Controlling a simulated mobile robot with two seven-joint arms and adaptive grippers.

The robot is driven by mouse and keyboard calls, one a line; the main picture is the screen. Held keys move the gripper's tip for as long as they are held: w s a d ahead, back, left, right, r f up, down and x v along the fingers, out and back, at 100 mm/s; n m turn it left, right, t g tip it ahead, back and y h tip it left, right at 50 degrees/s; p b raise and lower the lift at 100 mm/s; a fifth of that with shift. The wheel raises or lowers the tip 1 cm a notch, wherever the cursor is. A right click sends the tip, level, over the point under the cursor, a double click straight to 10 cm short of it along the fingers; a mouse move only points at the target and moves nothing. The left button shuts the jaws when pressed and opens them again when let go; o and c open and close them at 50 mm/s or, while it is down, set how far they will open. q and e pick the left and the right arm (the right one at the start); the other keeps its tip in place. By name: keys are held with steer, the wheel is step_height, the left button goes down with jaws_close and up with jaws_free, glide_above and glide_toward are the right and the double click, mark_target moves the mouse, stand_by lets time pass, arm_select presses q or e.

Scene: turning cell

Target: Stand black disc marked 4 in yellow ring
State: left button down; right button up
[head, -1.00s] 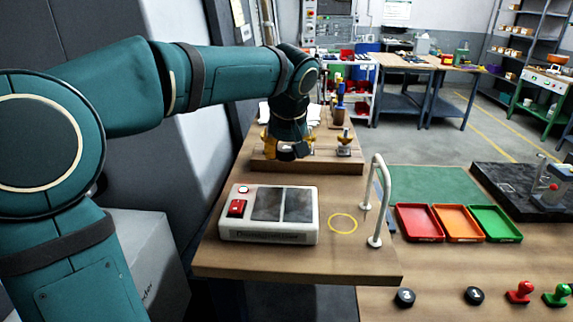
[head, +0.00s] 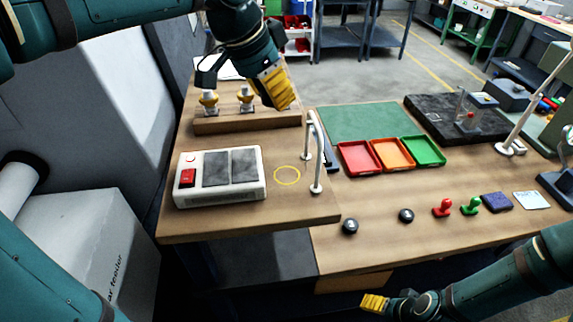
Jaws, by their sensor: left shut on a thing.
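A thin yellow ring (head: 287,175) lies flat and empty on the wooden table, between the white device and the white handle. My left gripper (head: 274,88), with yellow fingers, hangs above and behind the ring near the wooden block. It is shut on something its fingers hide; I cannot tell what. Two black discs stand at the front: one on the left (head: 350,227) and one on the right (head: 406,215). Their marks are too small to read, and no 4 is legible. My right gripper (head: 374,302) is low at the front; its opening is unclear.
A white device (head: 220,178) with grey pads and a red button is left of the ring. A white upright handle (head: 316,155) is close on its right. A wooden block (head: 225,124) holds brass-topped pieces behind. Red (head: 360,158), orange (head: 392,153) and green (head: 423,150) trays stand right.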

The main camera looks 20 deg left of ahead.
arm_select(q)
steer(key=s+d+r+m+g+h+p, duration=0.1)
steer(key=d+r+m, duration=0.1)
steer(key=d+m, duration=0.1)
steer(key=b, duration=0.2)
glide_toward(290, 175)
steer(key=shift+m, duration=0.3)
steer(key=x, duration=0.7)
steer(key=shift+w+f, duration=0.15)
steer(key=shift+f, duration=0.2)
steer(key=shift+c, duration=2.3)
jaws_free()
steer(key=shift+r, duration=0.15)
